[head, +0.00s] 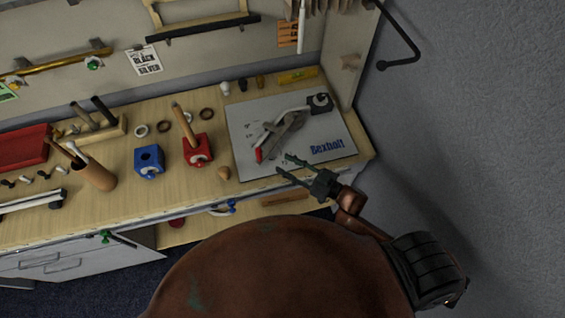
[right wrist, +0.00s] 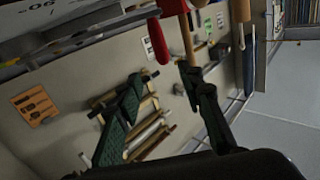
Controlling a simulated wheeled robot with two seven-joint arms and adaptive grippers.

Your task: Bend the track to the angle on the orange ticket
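A hinged grey and white track (head: 279,131) with a red-tipped end lies on the pale printed mat (head: 244,122) at the right end of the table. The orange ticket (head: 288,34) hangs on the back board; it also shows in the right wrist view (right wrist: 35,105), its writing too small to read. My right gripper (head: 284,165) is at the mat's front edge, just in front of the track. Its fingers are apart with nothing between them; they also show in the right wrist view (right wrist: 160,75). A red end (right wrist: 157,42) appears beyond the fingertips there. My left gripper is not in view.
A red block (head: 198,150) with a wooden rod and a blue block (head: 149,160) stand left of the mat. A side panel (head: 346,60) closes the table's right end.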

